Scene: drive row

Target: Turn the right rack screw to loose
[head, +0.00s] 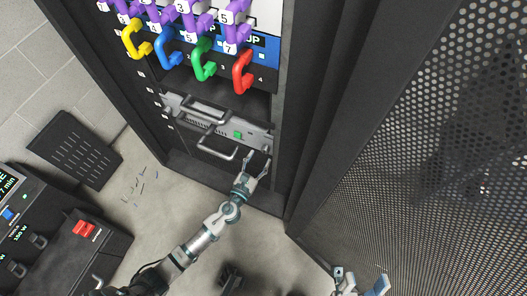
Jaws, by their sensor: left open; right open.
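A grey rack unit (222,127) with two bar handles and a small green part (238,135) sits low in the open dark rack. Its right end (266,140) is where the right rack screw would be, but the screw is too small to make out. My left gripper (257,162) is open just below that right end, fingers pointing up at it. I cannot tell whether it touches the unit. My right gripper (361,279) is open and empty at the bottom edge, partly cut off, away from the rack unit.
Yellow (134,42), blue (166,53), green (201,63) and red (241,74) handles stick out above the unit. A perforated door (430,160) stands open at right. A control console (70,240) is at lower left, and a dark slotted panel (75,150) lies behind it.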

